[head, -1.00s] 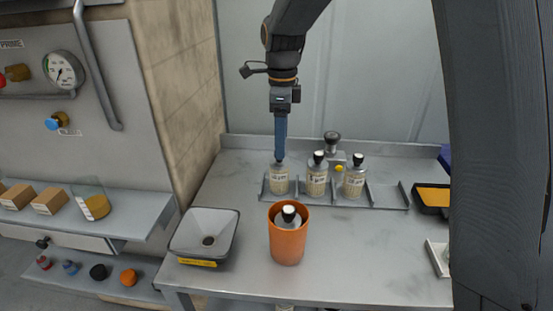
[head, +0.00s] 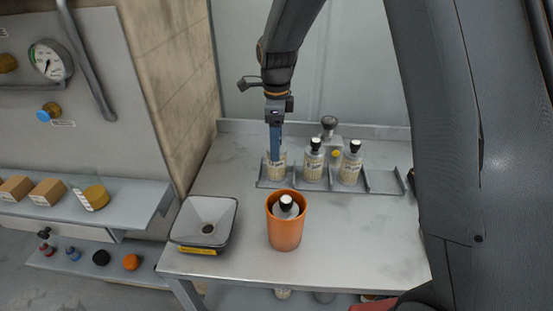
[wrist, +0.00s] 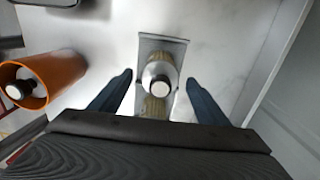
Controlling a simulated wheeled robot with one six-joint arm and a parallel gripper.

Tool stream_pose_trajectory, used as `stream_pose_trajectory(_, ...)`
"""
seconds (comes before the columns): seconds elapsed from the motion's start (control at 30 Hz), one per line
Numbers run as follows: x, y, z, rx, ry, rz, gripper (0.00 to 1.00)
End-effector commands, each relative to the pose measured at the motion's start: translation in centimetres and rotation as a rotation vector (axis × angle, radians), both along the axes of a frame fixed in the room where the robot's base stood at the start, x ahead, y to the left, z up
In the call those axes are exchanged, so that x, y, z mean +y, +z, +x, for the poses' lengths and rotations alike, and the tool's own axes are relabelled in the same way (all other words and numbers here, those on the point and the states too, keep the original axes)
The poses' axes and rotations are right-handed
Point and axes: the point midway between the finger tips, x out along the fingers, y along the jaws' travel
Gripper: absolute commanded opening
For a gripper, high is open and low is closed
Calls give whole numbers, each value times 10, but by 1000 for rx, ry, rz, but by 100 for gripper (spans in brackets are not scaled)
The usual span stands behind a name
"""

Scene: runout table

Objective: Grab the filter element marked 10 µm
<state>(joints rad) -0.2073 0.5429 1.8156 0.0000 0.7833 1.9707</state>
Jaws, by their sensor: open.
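Three pale filter elements with labels stand upright in a grey slotted rack (head: 386,184): a left one (head: 277,173), a middle one (head: 313,168) and a right one (head: 350,166). A further element (head: 285,209) stands in an orange cup (head: 285,233). The labels are too small to read surely, so I cannot tell which is marked 10 µm. My gripper (head: 275,156) points down at the left element, its blue fingers hiding that element's top. In the wrist view my gripper (wrist: 157,80) is open, with a capped element (wrist: 160,72) between its fingers and gaps on both sides.
A grey hopper-like tray (head: 205,222) with a yellow label stands left of the orange cup. A grey knobbed fixture (head: 329,127) is behind the rack. The rack's right slot is empty. The table's front right is clear; a wall panel (head: 345,70) bounds the back.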

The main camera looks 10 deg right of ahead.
Motion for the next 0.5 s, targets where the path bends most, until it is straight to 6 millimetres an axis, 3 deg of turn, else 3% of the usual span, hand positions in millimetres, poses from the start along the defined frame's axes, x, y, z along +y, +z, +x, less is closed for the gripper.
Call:
stream_pose_trajectory(0.2,0,-1,0,-1,0,0,69)
stream_pose_trajectory(0.5,0,-1,0,0,0,0,18)
